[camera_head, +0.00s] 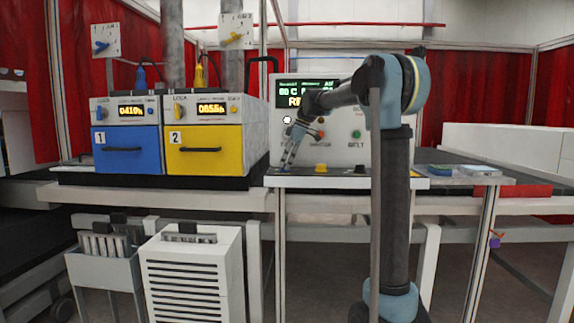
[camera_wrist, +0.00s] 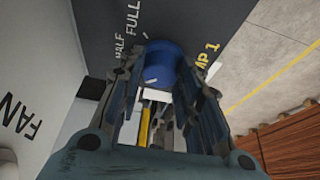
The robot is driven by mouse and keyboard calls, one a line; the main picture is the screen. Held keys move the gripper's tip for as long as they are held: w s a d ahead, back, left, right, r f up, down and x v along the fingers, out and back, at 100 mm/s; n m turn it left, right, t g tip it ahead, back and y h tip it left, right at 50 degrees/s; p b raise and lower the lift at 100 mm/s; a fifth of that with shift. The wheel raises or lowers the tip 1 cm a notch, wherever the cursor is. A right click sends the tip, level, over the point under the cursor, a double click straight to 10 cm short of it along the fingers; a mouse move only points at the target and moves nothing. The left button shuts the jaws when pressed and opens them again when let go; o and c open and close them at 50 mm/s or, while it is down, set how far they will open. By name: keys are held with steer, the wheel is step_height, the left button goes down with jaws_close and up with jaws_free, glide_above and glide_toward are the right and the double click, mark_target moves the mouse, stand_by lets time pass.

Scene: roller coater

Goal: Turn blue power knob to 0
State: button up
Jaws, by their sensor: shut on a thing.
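The blue power knob (camera_wrist: 162,62) shows in the wrist view, on a dark panel face lettered HALF, FULL and what looks like LAMP 1. My gripper (camera_wrist: 157,82) has one finger on each side of the knob and is shut on it. A small light mark shows on the knob, but I cannot read its setting, and no 0 label is visible. In the head view my gripper (camera_head: 287,160) reaches down to the left end of the roller coater's front ledge. It hides the knob there.
A yellow knob (camera_head: 321,168) and a black knob (camera_head: 360,169) stand to the right on the same ledge. The coater's upright panel (camera_head: 342,150) with buttons and a display is behind. A yellow oven (camera_head: 203,165) and a blue oven (camera_head: 127,163) stand to the left.

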steer(key=shift+w+d, duration=0.1)
steer(key=o, duration=1)
steer(key=v, duration=1.2)
steer(key=s+d+f+m+h, duration=0.1)
steer(key=s+d+f+m, duration=0.3)
steer(key=s, duration=0.3)
steer(key=s+d+f+m+t, duration=0.1)
steer(key=s+d+f+m, duration=0.15)
steer(key=s+f, duration=0.4)
steer(key=s+d+f+m+h, duration=0.1)
steer(key=s+d+f+m, duration=0.1)
steer(key=s+d+f, duration=0.4)
steer(key=s+d+f+m, duration=0.2)
steer(key=s+f+m, duration=0.1)
steer(key=s+f, duration=0.4)
steer(key=s+d+f+m+h, duration=0.1)
steer(key=s+d+f+m, duration=0.1)
steer(key=s+f, duration=0.6)
steer(key=s+d+f+m+t+h, duration=0.1)
steer(key=s+d+f+m, duration=0.1)
steer(key=s+f+m, duration=0.2)
steer(key=shift+s+d+f, duration=0.1)
steer(key=shift+s+f, duration=0.45)
steer(key=shift+f, duration=0.5)
steer(key=shift+s+d+f, duration=0.1)
steer(key=shift+s+f, duration=0.45)
steer(key=shift+f, duration=0.5)
steer(key=shift+s+d+f, duration=0.1)
steer(key=shift+s+f, duration=0.45)
steer(key=shift+f, duration=0.5)
